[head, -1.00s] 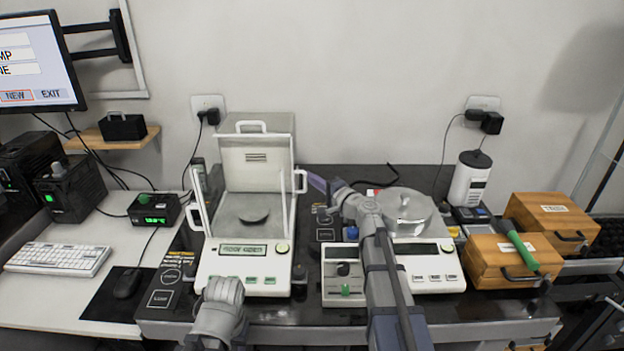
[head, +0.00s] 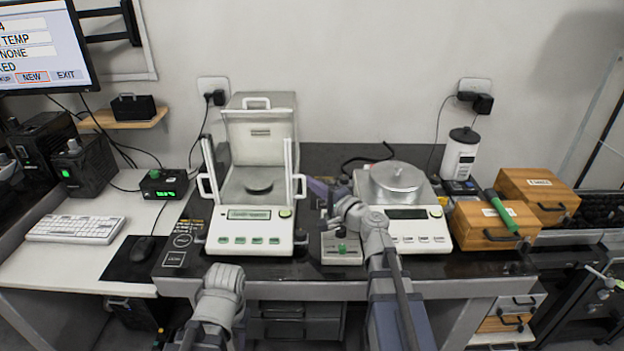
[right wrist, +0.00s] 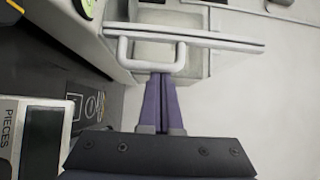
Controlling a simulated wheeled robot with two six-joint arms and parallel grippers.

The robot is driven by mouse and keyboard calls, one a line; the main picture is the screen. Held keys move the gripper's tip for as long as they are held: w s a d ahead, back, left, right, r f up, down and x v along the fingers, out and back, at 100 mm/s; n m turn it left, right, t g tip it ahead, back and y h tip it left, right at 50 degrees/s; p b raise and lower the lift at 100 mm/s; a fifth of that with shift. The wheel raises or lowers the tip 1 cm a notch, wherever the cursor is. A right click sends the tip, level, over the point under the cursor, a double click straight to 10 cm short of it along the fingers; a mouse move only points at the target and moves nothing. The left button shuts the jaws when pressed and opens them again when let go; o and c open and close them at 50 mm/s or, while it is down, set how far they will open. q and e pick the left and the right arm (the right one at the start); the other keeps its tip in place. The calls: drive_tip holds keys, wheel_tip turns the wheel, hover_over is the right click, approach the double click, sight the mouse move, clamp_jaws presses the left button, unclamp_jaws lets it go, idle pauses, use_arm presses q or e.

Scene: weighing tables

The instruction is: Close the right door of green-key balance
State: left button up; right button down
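The green-key balance (head: 250,241) is the white one at left, with several green keys and a tall draft shield. Its right door (head: 288,155) is an upright pane in a white frame. A white loop handle (head: 301,186) sticks out from the door; the handle also shows in the right wrist view (right wrist: 124,52). My right gripper (head: 312,186) is just right of this handle. Its purple fingers (right wrist: 160,78) are together, tips at or just short of the handle; I cannot tell contact. My left arm is low in front, its fingers not visible.
A second balance (head: 420,228) with a round pan stands right of my right forearm. A small grey box with a green knob (head: 341,250) sits between the balances. Wooden boxes (head: 485,228) stand at right. The balance's left handle (head: 205,188) sticks out at left.

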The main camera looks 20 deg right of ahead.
drive_tip(key=shift+a, duration=0.15)
drive_tip(key=w+d, duration=0.2)
drive_tip(key=w, duration=0.2)
use_arm(q)
drive_tip(key=shift+w+d, duration=0.1)
drive_tip(key=shift+d, duration=0.35)
use_arm(e)
drive_tip(key=v, duration=1)
drive_tip(key=shift+s, duration=0.3)
drive_tip(key=shift+d+f, duration=0.1)
